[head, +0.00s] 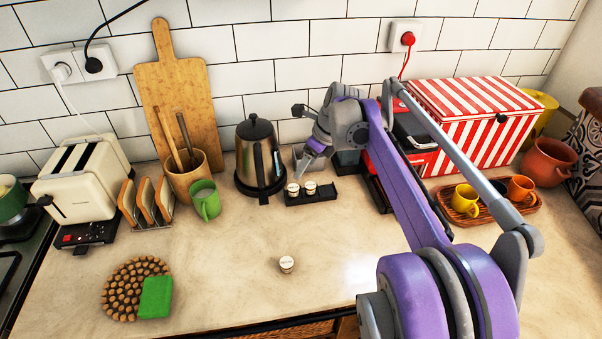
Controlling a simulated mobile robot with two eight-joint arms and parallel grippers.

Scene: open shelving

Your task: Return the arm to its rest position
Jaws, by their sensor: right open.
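My right arm reaches in from the lower right, with purple and grey links. Its gripper (306,162) is just behind a small black tray (325,196) near the back of the counter. The gripper is open, and I see nothing held in it. Two small jars with light lids (310,187) stand side by side in the left part of the tray, close below the fingers. I cannot tell whether a finger touches a jar. A third small jar (287,264) stands alone on the counter towards the front. My left gripper is not in view.
A kettle (257,155) stands just left of the gripper. A striped red-white box (468,125) and a wicker tray with cups (528,207) are behind and right of my arm. A green mug (205,201) stands left. The front middle counter is mostly clear.

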